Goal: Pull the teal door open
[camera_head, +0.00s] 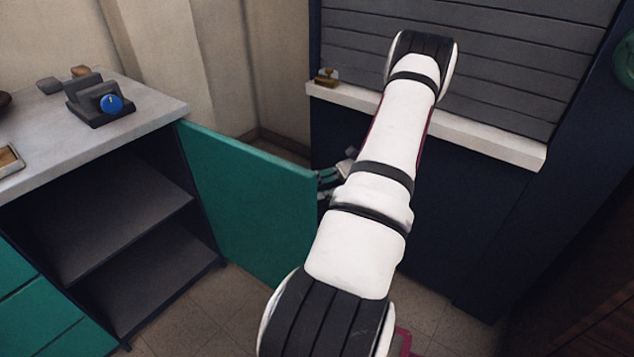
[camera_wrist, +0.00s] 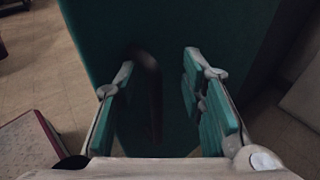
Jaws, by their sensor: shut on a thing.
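The teal door (camera_head: 250,200) stands swung wide out from the cabinet, and the shelves behind it are exposed. My gripper (camera_head: 328,177) is at the door's free edge, partly hidden behind my own arm. In the wrist view, the door's teal face (camera_wrist: 190,25) fills the upper middle. A dark upright handle (camera_wrist: 150,95) on it lies between the teal-padded fingers of my gripper (camera_wrist: 160,80). The gripper is shut on this handle, though the picture is dim there and a gap shows beside it.
The cabinet's grey shelves (camera_head: 125,225) look empty. A grey worktop (camera_head: 150,105) above carries a dark device with a blue knob (camera_head: 110,103). A dark blue unit with a pale ledge (camera_head: 480,140) stands behind my arm. Tiled floor (camera_head: 190,320) shows in front of the door.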

